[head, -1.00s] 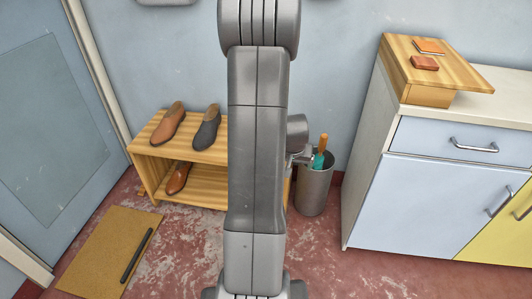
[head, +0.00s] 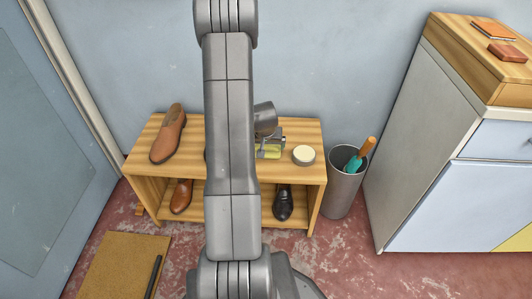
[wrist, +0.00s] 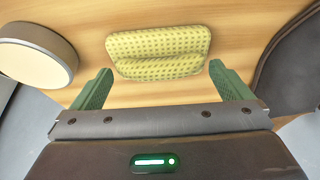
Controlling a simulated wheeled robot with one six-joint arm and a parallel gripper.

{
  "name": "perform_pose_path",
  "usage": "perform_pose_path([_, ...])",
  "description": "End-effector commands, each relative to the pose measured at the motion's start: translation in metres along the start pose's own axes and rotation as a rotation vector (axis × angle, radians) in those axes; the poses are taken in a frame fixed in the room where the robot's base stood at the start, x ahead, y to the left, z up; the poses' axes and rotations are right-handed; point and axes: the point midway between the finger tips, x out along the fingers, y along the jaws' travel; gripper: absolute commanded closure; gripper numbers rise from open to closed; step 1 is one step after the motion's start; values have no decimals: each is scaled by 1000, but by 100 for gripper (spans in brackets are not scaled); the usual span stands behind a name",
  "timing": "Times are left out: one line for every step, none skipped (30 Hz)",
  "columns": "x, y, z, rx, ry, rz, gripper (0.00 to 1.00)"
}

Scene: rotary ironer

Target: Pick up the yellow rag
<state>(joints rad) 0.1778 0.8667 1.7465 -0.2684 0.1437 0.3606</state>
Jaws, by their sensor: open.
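The yellow rag (wrist: 158,50), folded and dotted with a darker pattern, lies on top of the wooden shoe bench. In the head view part of the rag (head: 270,152) shows beside my arm, which hides the rest. My gripper (wrist: 162,88) is open and empty in the wrist view. Its two green fingers stand on either side of the rag's near edge, with the rag ahead of and between them. I cannot tell how high the fingers are above the bench.
A round tin (head: 304,155) with a pale lid stands right of the rag on the bench (head: 310,132). Brown shoes (head: 169,134) stand at the bench's left; a dark shoe (wrist: 297,62) is close beside the rag in the wrist view. A grey bin (head: 343,190) stands at the right.

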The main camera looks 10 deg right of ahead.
Motion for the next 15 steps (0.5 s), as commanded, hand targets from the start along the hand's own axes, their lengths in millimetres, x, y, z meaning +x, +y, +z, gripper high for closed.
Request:
perform_pose_path([4, 0, 0, 0, 0, 0, 2])
perform_pose_path([4, 0, 0, 0, 1, 0, 2])
perform_pose_path([3, 0, 0, 0, 1, 0, 2])
perform_pose_path([3, 0, -1, 0, 1, 0, 2])
perform_pose_path([3, 0, -1, 0, 1, 0, 2])
perform_pose_path([2, 0, -1, 0, 1, 0, 2])
perform_pose_path([2, 0, -1, 0, 1, 0, 4])
perform_pose_path([2, 0, -1, 0, 1, 0, 10])
perform_pose_path([2, 0, 0, 0, 1, 0, 18])
perform_pose_path([2, 0, 0, 0, 1, 0, 23])
perform_pose_path([2, 0, 0, 0, 1, 0, 29])
perform_pose_path([2, 0, 0, 0, 1, 0, 37])
perform_pose_path([2, 0, 0, 0, 1, 0, 43])
perform_pose_path([2, 0, 0, 0, 1, 0, 49])
perform_pose_path([2, 0, 0, 0, 1, 0, 50])
